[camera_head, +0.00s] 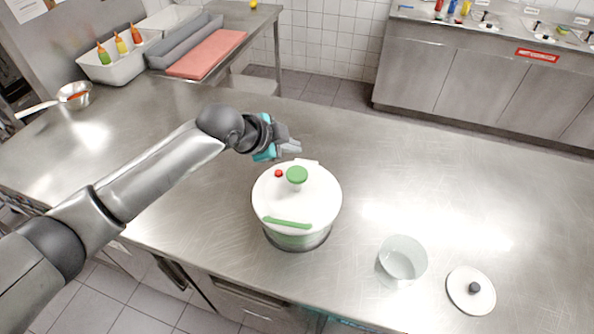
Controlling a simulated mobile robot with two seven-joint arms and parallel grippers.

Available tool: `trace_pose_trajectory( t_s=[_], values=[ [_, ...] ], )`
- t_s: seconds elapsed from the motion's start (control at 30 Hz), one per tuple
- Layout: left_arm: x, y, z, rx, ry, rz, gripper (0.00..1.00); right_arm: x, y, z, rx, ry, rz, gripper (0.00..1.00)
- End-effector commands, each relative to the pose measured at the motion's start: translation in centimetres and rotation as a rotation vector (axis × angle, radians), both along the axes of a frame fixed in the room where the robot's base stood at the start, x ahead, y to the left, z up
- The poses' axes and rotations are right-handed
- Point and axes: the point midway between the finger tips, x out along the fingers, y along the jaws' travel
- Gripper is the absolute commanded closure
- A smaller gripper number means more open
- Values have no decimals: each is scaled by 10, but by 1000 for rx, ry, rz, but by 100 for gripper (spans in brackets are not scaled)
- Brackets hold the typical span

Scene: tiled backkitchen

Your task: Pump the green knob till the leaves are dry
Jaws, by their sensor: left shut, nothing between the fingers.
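The salad spinner (325,195) stands upright on the steel counter, with a white lid. The green knob (297,175) stands up near the middle of the lid, beside a small red button (278,173). A green strip (287,223) lies along the lid's front. The leaves inside cannot be made out. My left gripper (295,146) is shut and empty, just behind the lid and the knob, apart from the knob. My right gripper is not in view.
A clear container (401,262) and a round lid with a dark knob (472,290) stand to the right. A pan (75,96), a bottle bin (112,70) and a red board (207,54) are at the back left.

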Motion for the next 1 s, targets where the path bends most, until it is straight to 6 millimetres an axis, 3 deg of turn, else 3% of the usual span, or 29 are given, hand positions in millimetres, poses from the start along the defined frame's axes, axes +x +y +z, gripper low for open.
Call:
trace_pose_trajectory(
  t_s=[0.03, 0.47, 1.0],
  values=[
    [0, 0, 0, 0, 0, 0, 100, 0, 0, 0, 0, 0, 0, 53],
    [0, 0, 0, 0, 0, 0, 100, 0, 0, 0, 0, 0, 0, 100],
    [0, 0, 0, 0, 0, 0, 100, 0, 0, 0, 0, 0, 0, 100]
  ],
)
